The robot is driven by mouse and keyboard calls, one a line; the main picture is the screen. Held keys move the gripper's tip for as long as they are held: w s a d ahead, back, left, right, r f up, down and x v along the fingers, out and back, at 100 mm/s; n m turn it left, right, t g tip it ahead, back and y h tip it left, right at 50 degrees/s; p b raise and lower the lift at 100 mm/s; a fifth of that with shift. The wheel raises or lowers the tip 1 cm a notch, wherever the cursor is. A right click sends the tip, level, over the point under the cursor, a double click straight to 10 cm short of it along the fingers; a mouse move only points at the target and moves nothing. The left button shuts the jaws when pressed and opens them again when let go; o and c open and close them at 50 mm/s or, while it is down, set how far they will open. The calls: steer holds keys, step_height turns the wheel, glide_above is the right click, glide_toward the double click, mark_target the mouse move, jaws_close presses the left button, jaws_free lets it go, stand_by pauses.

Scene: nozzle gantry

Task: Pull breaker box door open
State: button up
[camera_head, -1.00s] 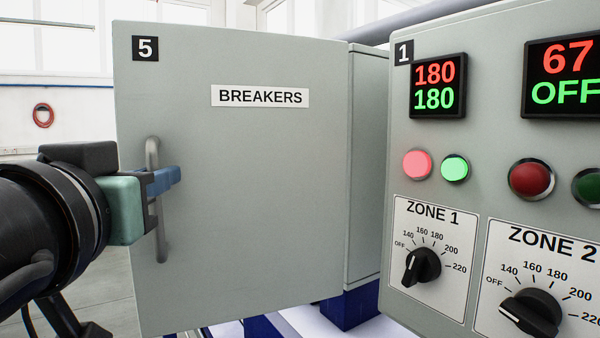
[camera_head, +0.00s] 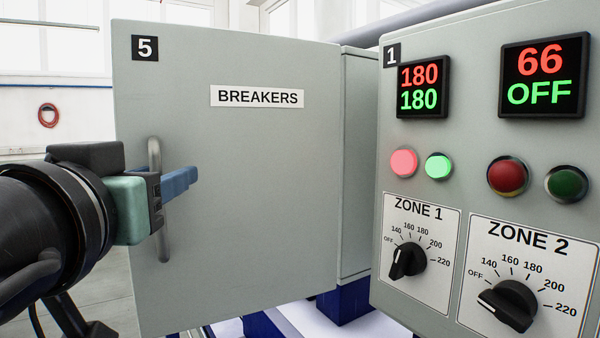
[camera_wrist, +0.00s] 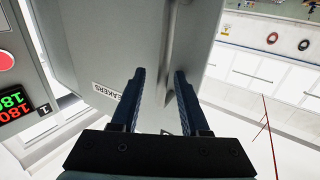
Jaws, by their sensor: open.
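The grey breaker box door (camera_head: 240,200) fills the middle of the head view, with a "BREAKERS" label and a number 5. I cannot tell whether it is fully closed. Its vertical grey bar handle (camera_head: 154,150) is near the left edge. My gripper (camera_head: 182,182) is at the middle of the handle, its blue fingers reaching across it and hiding part of it. In the wrist view my gripper (camera_wrist: 160,85) has its two fingers apart, with the handle (camera_wrist: 180,45) running down between them, nearer the right finger. Contact cannot be told.
A control panel (camera_head: 470,215) with displays, lights and Zone 1 and Zone 2 knobs stands close on the right. The box's grey body (camera_head: 357,170) shows beyond the door's right edge. Open floor and a wall with a red hose (camera_head: 48,115) are at the left.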

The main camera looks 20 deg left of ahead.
steer(key=shift+s, duration=0.1)
steer(key=p+v, duration=0.1)
steer(key=v, duration=0.6)
steer(key=shift+s, duration=0.2)
steer(key=w+d+r+m+t+h+b, duration=0.1)
steer(key=w+d+t+h+b, duration=0.15)
steer(key=d, duration=0.35)
steer(key=w+d+r+m+t+h+b, duration=0.1)
steer(key=w+d+t, duration=0.25)
steer(key=d, duration=0.25)
steer(key=s+d+m+t+h+b, duration=0.1)
steer(key=s+d+t+h, duration=0.1)
steer(key=d, duration=0.7)
steer(key=shift+s+d+r+m+t, duration=0.3)
steer(key=shift+s+t, duration=0.2)
steer(key=shift+t, duration=0.6)
